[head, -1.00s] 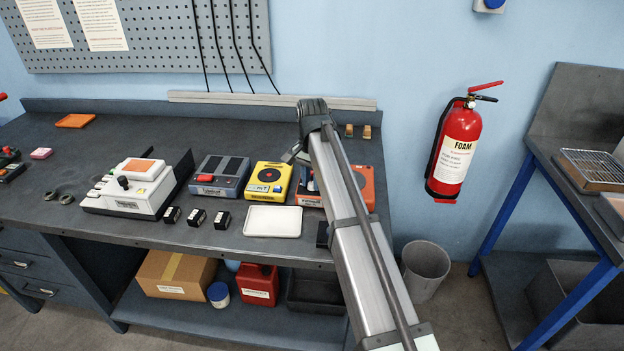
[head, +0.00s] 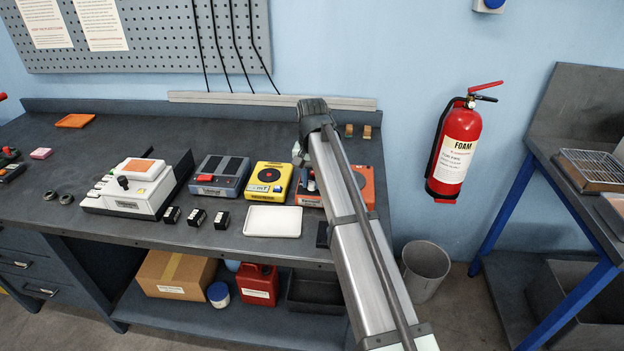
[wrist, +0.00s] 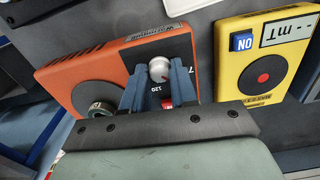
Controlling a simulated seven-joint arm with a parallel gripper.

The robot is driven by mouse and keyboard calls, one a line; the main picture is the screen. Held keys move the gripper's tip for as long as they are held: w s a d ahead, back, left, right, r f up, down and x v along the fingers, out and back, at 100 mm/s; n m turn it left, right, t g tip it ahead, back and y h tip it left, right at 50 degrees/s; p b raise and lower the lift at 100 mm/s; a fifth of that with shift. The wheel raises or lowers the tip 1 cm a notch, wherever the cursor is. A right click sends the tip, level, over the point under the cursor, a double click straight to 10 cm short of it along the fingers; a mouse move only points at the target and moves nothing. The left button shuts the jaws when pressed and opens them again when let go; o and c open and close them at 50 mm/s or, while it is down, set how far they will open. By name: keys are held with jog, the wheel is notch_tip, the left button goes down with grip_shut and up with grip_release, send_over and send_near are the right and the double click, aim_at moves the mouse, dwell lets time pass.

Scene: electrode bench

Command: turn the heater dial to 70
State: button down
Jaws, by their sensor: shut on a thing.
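The orange heater (head: 369,186) stands at the right end of the bench, partly hidden behind my arm in the head view. In the wrist view the heater (wrist: 103,70) shows a dark panel with a silver-grey dial (wrist: 159,68). The printed "120" and part of a "7" show near the dial. My gripper (wrist: 158,76) has one blue-grey finger on each side of the dial and is shut on it. The dial's pointer and exact setting cannot be read. A red switch (wrist: 168,103) shows between the fingers, partly hidden.
A yellow stirrer-like device (head: 268,182) with a blue switch stands close to the left of the heater. A white tray (head: 272,222) lies in front of it. A grey device (head: 219,177) and a white unit (head: 130,190) stand further left.

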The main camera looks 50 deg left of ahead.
aim_at(312, 183)
jog(key=n, duration=0.4)
jog(key=shift+n, duration=0.4)
dwell(0.4)
jog(key=c, duration=0.9)
grip_release()
jog(key=shift+r, duration=0.15)
notch_tip(312, 183, up, 14)
jog(key=shift+f, duration=0.2)
